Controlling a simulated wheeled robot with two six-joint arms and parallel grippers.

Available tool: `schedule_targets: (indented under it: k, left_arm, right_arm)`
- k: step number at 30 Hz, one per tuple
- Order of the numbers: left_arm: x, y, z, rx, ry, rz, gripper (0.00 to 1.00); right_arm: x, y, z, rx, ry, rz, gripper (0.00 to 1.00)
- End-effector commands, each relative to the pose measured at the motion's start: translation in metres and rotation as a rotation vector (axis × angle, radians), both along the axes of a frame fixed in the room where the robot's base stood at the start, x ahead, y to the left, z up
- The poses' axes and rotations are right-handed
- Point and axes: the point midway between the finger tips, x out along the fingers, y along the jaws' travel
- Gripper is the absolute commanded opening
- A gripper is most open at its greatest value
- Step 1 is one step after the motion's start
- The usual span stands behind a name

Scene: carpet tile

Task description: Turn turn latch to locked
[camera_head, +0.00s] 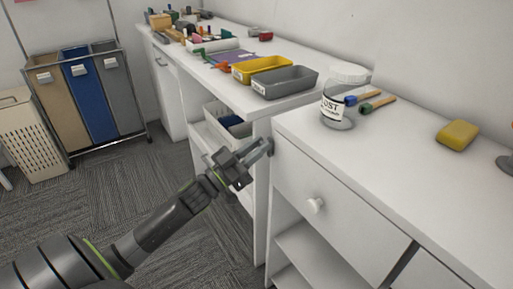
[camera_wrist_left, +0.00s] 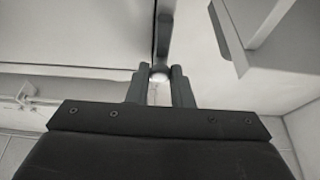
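The turn latch shows as a small dark grey piece (camera_head: 270,147) on the edge of the white cabinet in the head view. In the left wrist view it seems to be the dark upright bar (camera_wrist_left: 165,36) just beyond my fingertips. My left gripper (camera_head: 262,149) reaches the latch from the left. In the left wrist view the two fingers (camera_wrist_left: 160,72) stand a little apart, with a pale gap between them. The latch end lies close to the tips; I cannot tell whether they touch. The latch's base is partly hidden. My right gripper is out of view.
A drawer with a white knob (camera_head: 315,205) is right of the latch. On top stand a jar (camera_head: 338,112), brushes (camera_head: 376,104) and a yellow sponge (camera_head: 457,135). Yellow (camera_head: 262,67) and grey (camera_head: 285,84) trays sit farther back.

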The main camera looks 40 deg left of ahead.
Motion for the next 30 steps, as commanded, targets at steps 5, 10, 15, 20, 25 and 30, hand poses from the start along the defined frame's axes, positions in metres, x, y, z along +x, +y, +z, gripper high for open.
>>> schedule_targets:
  k: [5,10,15,20,25,30]
  left_arm:
    - [0.0,0.0,0.0,0.0,0.0,0.0,0.0]
    - [0.0,0.0,0.0,0.012,-0.004,0.0,0.0]
    - [-0.001,-0.002,0.0,0.063,-0.025,0.0,0.0]
    - [-0.002,-0.005,0.0,0.157,-0.064,0.0,0.0]
    - [-0.004,-0.01,-0.001,0.294,-0.119,0.0,0.0]
    - [-0.006,-0.015,-0.003,0.444,-0.182,-0.001,0.0]
  right_arm:
    - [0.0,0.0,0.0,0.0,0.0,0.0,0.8]
    - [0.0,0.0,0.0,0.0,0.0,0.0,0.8]
    - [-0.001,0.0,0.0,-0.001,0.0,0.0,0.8]
    - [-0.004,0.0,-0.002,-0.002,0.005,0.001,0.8]
    - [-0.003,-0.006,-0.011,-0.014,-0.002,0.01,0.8]
    - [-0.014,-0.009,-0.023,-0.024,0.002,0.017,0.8]
